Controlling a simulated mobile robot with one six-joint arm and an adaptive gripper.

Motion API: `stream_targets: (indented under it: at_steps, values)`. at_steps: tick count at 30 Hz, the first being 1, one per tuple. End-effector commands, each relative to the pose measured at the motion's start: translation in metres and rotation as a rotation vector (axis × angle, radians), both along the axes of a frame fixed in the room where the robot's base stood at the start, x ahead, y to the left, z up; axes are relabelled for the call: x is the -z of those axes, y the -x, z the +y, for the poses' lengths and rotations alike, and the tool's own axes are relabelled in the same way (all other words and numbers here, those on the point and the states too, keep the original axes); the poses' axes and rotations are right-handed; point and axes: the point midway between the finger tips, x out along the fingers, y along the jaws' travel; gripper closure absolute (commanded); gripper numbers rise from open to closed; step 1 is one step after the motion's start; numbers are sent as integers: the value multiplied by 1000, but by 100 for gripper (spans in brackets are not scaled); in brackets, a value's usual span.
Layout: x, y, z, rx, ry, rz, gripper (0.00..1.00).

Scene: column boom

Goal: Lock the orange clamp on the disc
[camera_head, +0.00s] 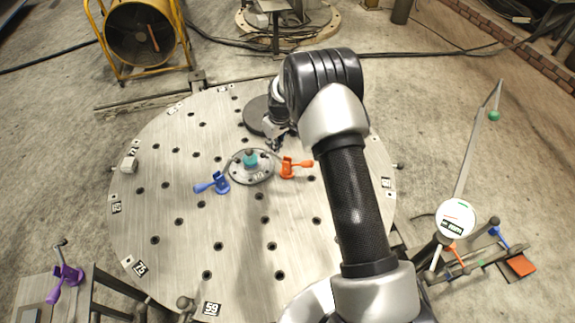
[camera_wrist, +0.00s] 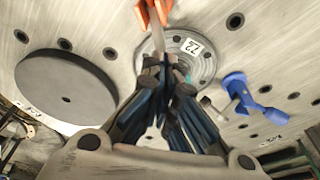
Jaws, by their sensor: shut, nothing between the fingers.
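The orange clamp (camera_head: 288,168) stands at the right edge of a small grey disc (camera_head: 262,179) on the large round metal plate. Its handle points out to the right. In the wrist view the orange clamp (camera_wrist: 152,14) is cut off by the top edge, just beyond my fingertips. The small disc (camera_wrist: 205,62) carries a tag reading 72 and is partly hidden by my fingers. My gripper (camera_head: 276,143) is shut and empty, above the plate behind the small disc. Its fingers (camera_wrist: 168,62) show together in the wrist view. I cannot tell whether they touch the clamp.
A blue clamp (camera_head: 219,182) stands at the small disc's left, and a teal piece (camera_head: 251,158) sits on the disc. A dark round disc (camera_head: 255,113) lies behind. The large plate (camera_head: 225,240) has many holes and is mostly bare. A purple clamp (camera_head: 66,278) stands front left.

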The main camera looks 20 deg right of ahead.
Motion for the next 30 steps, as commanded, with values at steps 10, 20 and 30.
stream_targets:
  at_steps: [10,20,30]
  values:
    - [0,0,0,0,0,0,100]
    - [6,0,1,0,0,0,100]
    - [19,-1,3,0,0,1,100]
